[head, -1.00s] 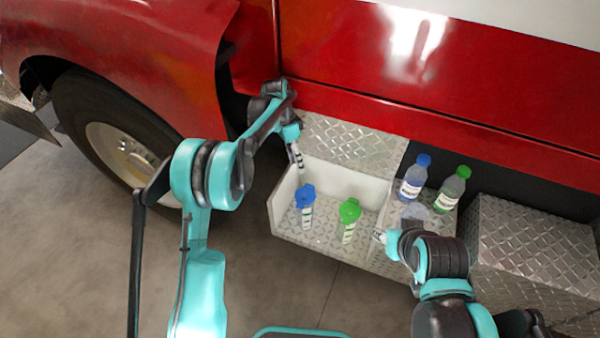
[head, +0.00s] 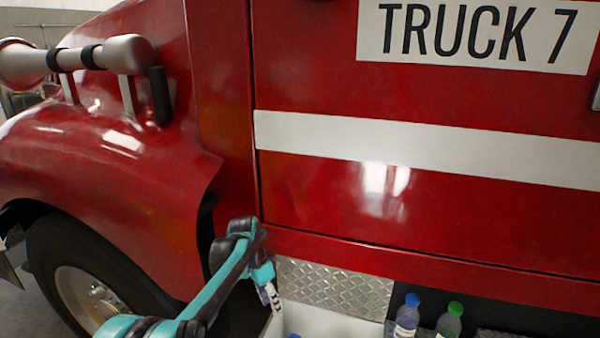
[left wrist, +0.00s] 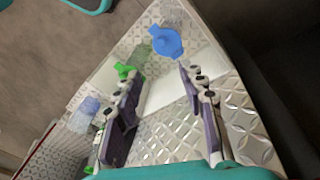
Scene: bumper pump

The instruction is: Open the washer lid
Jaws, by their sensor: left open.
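My left gripper (head: 271,297) hangs over the white-walled bin at the truck's side in the head view. In the left wrist view its two fingers (left wrist: 162,78) are apart with nothing between them. A blue lid (left wrist: 167,42) with a side tab lies beyond the fingertips, apart from them. A green lid (left wrist: 124,71) is to its left, close to the left finger. The label that would tell which lid is the washer's cannot be read. My right gripper is out of view.
The bin's white wall (head: 330,325) and a diamond-plate panel (head: 335,288) are below the red truck body (head: 330,190). A blue-capped bottle (head: 406,318) and a green-capped bottle (head: 449,322) stand to the right. A tire (head: 75,265) is at the left.

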